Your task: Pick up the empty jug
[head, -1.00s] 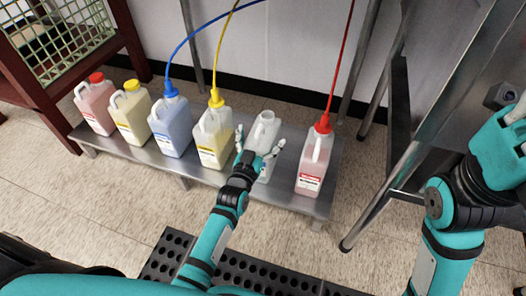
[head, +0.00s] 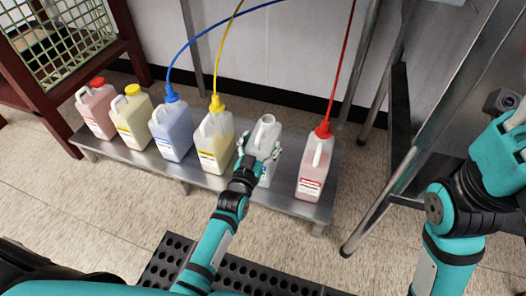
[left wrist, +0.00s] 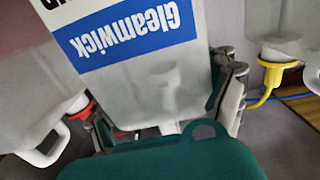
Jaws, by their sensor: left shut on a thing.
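The empty jug (head: 265,130) is white, translucent and uncapped, with an open neck. It stands upright on the low metal shelf between a yellow-capped jug and a red-capped jug. In the left wrist view the jug (left wrist: 165,85) fills the middle, its blue and white "Gleamwick" label upside down. My left gripper (head: 258,149) is shut around the jug's body from the front, with a finger on each side. The fingers also show in the left wrist view (left wrist: 168,108). My right gripper (head: 507,145) is at the right edge, partly cut off, away from the jugs.
The low shelf (head: 276,198) also holds a yellow-capped jug (head: 213,146) close on the left and a red-capped jug (head: 313,165) on the right, both with hoses. More jugs stand farther left. A metal table leg (head: 380,205) is at right. A black perforated mat lies in front.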

